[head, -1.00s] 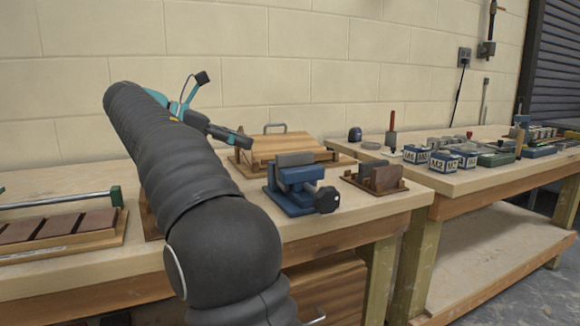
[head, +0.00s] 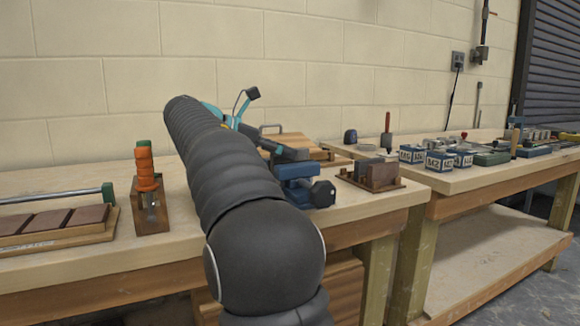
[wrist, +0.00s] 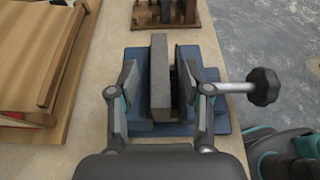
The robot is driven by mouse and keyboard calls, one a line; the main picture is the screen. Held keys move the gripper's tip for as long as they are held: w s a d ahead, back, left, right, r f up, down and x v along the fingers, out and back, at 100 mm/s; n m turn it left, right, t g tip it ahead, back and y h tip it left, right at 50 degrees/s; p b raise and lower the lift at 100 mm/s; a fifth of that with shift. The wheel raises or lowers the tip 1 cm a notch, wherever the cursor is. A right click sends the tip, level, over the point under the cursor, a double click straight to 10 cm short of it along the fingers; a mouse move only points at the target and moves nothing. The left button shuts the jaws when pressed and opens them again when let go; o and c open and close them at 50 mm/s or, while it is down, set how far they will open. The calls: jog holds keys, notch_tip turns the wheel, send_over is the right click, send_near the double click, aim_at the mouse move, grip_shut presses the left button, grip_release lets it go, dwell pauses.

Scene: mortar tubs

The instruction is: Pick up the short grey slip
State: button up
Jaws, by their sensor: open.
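A grey slip (wrist: 160,85) stands on edge in the blue vise (wrist: 140,129) in the wrist view. My gripper (wrist: 158,72) is open, with one finger on each side of the slip and a gap to it on both sides. In the head view the blue vise (head: 323,195) is partly behind my arm, and the slip in it cannot be made out clearly. A small wooden rack (head: 349,176) holds a grey piece and brown pieces; it also shows at the top of the wrist view (wrist: 148,24).
The vise's black knob (wrist: 263,86) sticks out to the right. A wooden board (wrist: 35,55) lies to the left. An orange-handled tool (head: 145,165) and a tray of brown slabs (head: 55,236) are left of my arm. Several labelled blocks (head: 440,161) sit on the right-hand bench.

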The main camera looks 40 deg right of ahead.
jog(key=shift+d, duration=0.15)
grip_shut()
